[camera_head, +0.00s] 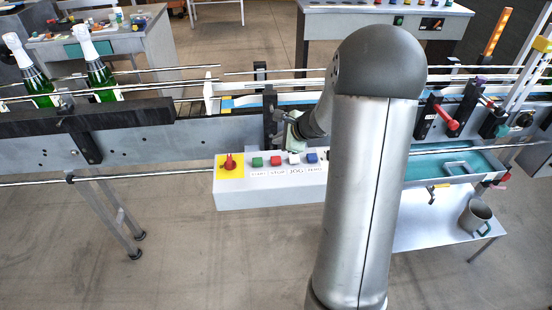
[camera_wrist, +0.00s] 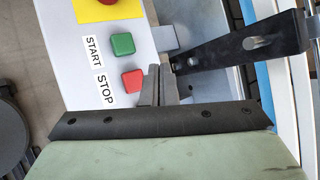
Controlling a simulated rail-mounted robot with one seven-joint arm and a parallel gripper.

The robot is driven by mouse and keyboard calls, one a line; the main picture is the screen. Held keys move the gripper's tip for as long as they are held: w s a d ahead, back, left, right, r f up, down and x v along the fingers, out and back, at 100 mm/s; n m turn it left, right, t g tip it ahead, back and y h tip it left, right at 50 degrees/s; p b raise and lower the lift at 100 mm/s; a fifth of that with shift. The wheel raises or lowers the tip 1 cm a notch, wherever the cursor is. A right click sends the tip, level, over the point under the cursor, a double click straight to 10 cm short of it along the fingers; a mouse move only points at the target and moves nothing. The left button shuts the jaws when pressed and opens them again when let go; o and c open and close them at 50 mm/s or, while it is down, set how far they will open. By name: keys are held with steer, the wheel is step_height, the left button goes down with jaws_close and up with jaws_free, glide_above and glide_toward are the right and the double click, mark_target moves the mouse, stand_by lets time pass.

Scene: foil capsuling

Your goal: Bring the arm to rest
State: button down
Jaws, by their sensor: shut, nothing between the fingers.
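My arm (camera_head: 365,190) rises through the middle of the head view and bends away toward the conveyor. My gripper (camera_wrist: 159,72) is shut and empty in the wrist view, its two fingers close together. Its fingertips lie in the picture beside the red STOP button (camera_wrist: 132,80) and below the green START button (camera_wrist: 122,43). Whether they touch anything I cannot tell. In the head view, the pale green gripper body (camera_head: 296,139) shows just above the control box (camera_head: 270,195), partly hidden by my arm.
The conveyor (camera_head: 140,145) runs across, with two foil-topped bottles (camera_head: 100,75) at left. A black bracket (camera_wrist: 240,50) is close to my fingers. A grey mug (camera_head: 475,215) stands on a low shelf (camera_head: 430,232) at right.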

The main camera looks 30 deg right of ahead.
stand_by(0.4)
steer(key=s+a+r+n+g, duration=0.3)
steer(key=s+a+n, duration=0.5)
steer(key=s+a, duration=0.15)
steer(key=s+a+r+n+g, duration=0.3)
steer(key=s+a+n, duration=0.5)
steer(key=s+a, duration=0.15)
steer(key=s+d+n+g+h, duration=0.25)
steer(key=s+n, duration=0.45)
steer(key=s, duration=0.4)
step_height(320, 180, down, 12)
steer(key=b, duration=1)
steer(key=shift+s+a+h, duration=0.2)
steer(key=shift+a+h, duration=0.15)
steer(key=shift+h, duration=0.1)
